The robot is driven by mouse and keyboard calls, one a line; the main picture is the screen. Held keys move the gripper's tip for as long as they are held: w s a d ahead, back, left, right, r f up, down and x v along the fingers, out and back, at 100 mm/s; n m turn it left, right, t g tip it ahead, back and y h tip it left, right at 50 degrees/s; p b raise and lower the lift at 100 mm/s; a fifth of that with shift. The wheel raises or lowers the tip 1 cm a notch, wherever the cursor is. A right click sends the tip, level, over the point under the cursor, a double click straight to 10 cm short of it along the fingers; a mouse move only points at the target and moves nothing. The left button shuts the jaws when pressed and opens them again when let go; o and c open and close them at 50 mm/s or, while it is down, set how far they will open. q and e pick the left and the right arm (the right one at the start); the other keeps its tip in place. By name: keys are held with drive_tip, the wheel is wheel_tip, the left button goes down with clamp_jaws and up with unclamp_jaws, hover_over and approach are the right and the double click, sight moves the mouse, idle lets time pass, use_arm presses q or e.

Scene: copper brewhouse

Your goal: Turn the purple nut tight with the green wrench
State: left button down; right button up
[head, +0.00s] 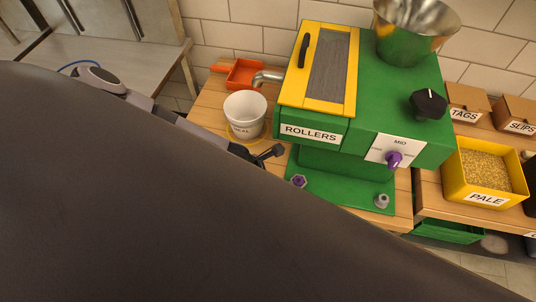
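The purple nut (298,181) sits on the left front part of the green base of a mill. A grey nut or bolt (381,201) sits on the same base at the right. I do not see the green wrench. My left gripper (270,153) is beside the front of the white cup, a little up and left of the purple nut. Its dark fingers are too small to tell whether they are open, and I cannot make out anything in them. My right gripper is not in view. A large dark shape close to the camera hides the lower left.
The green mill (370,95) has a yellow-framed lid, a purple knob (394,160) and a metal hopper (414,30). A white cup (245,114) stands left of it, with an orange tray (245,73) behind. A yellow grain bin (487,174) and boxes stand at right.

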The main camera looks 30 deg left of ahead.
use_arm(q)
drive_tip(key=shift+r, duration=1.35)
idle(1.8)
drive_tip(key=shift+r, duration=1.1)
drive_tip(key=c, duration=1.5)
unclamp_jaws()
drive_tip(key=shift+c, duration=0.2)
clamp_jaws()
drive_tip(key=s+d+r, duration=0.1)
drive_tip(key=s+d, duration=0.1)
drive_tip(key=s, duration=0.4)
drive_tip(key=s+d+r, duration=0.1)
drive_tip(key=s+d, duration=0.1)
drive_tip(key=s, duration=0.5)
drive_tip(key=shift+s, duration=0.2)
drive_tip(key=w+a, duration=0.1)
drive_tip(key=w, duration=0.3)
drive_tip(key=w+a+f, duration=0.1)
drive_tip(key=w, duration=0.3)
drive_tip(key=w+a+f, duration=0.1)
drive_tip(key=w, duration=0.3)
drive_tip(key=shift+w+a, duration=0.3)
drive_tip(key=shift+a, duration=0.05)
drive_tip(key=shift+s, duration=0.1)
